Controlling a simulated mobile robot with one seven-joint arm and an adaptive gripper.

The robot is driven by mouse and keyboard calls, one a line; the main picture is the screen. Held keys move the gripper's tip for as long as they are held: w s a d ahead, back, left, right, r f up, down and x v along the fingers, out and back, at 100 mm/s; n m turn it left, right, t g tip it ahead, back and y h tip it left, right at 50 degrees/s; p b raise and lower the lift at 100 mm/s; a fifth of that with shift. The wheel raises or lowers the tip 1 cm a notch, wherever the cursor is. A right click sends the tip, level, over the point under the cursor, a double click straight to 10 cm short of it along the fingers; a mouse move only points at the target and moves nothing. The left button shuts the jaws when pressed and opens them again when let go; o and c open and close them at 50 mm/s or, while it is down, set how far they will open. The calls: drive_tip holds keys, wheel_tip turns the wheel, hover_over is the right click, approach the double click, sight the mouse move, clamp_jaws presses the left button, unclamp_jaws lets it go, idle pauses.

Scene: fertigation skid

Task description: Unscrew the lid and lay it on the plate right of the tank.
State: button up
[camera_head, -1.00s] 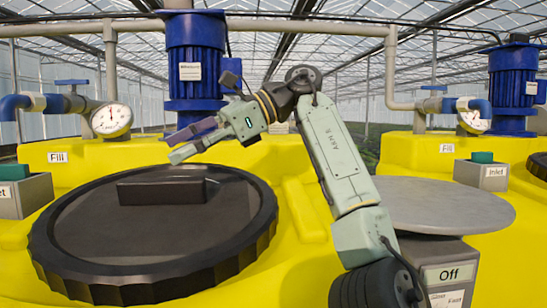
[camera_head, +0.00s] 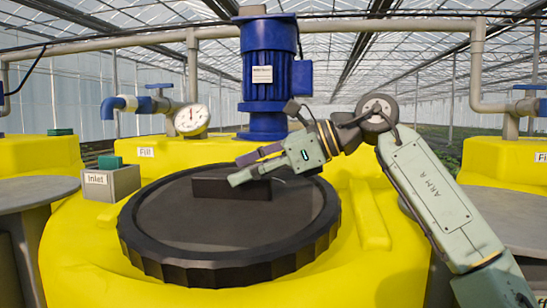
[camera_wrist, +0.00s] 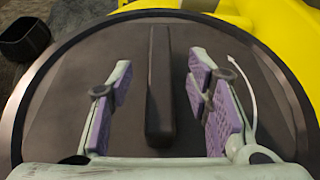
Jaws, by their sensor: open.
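The black round lid (camera_head: 160,225), with a ribbed rim, lies flat on the yellow tank (camera_head: 80,250). A raised bar (camera_head: 212,187) crosses its top. My gripper (camera_head: 240,170) is open over the lid, at the bar. In the wrist view the bar (camera_wrist: 160,95) runs between the two purple-padded fingers (camera_wrist: 160,76), with a clear gap on each side. A white curved arrow (camera_wrist: 246,85) marks the right side there. The grey plate (camera_head: 525,232) right of the tank shows at the right edge, partly hidden by my arm.
A blue motor (camera_head: 268,70) stands behind the lid. A pressure gauge (camera_head: 191,119) and a grey Inlet box (camera_head: 112,183) are at the back left. Another grey plate (camera_head: 35,193) is left of the tank. My forearm spans the tank's right side.

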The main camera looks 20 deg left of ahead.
drive_tip(key=shift+p+x, duration=0.3)
drive_tip(key=shift+x, duration=1.55)
drive_tip(key=shift+c, duration=0.2)
clamp_jaws()
drive_tip(key=shift+g, duration=0.3)
